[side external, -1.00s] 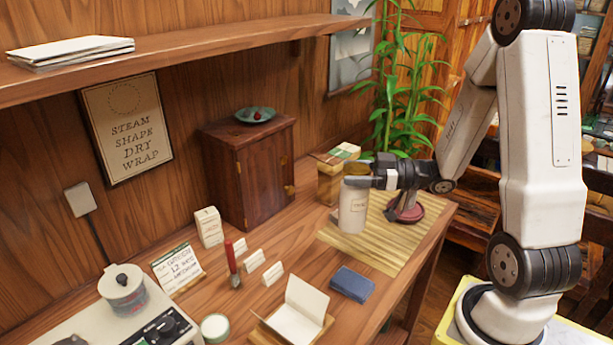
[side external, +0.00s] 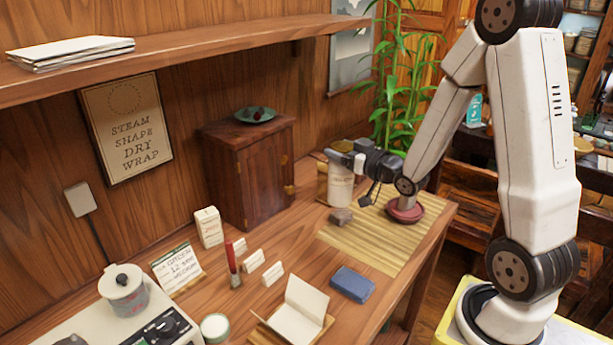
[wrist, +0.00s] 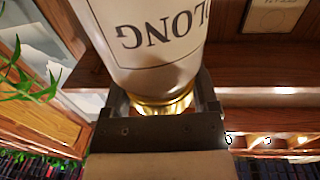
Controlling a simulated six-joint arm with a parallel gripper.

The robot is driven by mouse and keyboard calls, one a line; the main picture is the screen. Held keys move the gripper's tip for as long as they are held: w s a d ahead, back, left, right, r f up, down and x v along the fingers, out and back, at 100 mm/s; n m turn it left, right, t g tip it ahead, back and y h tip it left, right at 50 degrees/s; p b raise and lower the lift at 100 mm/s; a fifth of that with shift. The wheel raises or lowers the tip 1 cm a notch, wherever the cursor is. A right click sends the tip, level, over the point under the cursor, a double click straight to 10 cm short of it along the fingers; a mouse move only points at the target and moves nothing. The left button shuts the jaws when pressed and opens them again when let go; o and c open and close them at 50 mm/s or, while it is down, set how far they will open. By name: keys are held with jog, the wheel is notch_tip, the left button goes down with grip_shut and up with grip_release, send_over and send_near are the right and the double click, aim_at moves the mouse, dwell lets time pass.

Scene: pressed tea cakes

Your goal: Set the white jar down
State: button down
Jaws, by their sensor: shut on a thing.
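The white jar (side external: 341,186) is upright in my gripper (side external: 346,157), which is shut on its top in the side view. In the wrist view the jar (wrist: 150,45) fills the upper middle, with dark lettering upside down and its gold neck or lid (wrist: 162,105) between the fingers of my gripper (wrist: 165,103). The jar is over the far left part of the bamboo mat (side external: 385,245). I cannot tell whether its base touches anything. A small dark grey-brown lump (side external: 341,216) is just in front of its base.
A box (side external: 323,183) stands close behind the jar, partly hidden. The mat's front is clear. A blue block (side external: 352,284) lies nearer.

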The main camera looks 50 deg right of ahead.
jog(key=h, duration=0.1)
jog(key=m+h, duration=0.1)
jog(key=d+m+h, duration=0.1)
jog(key=shift+w+d+f+g, duration=0.1)
jog(key=shift+w+f+g, duration=0.05)
jog(key=shift+f+g, duration=0.15)
jog(key=m+h, duration=0.1)
jog(key=d+g+h, duration=0.1)
jog(key=shift+f+m+h, duration=0.25)
jog(key=shift+m+h, duration=0.15)
jog(key=s+f+m+g+h, duration=0.5)
jog(key=s+m+g+h, duration=0.5)
jog(key=g, duration=0.1)
jog(key=shift+d, duration=0.45)
jog(key=shift+f, duration=0.1)
jog(key=shift+f, duration=1.85)
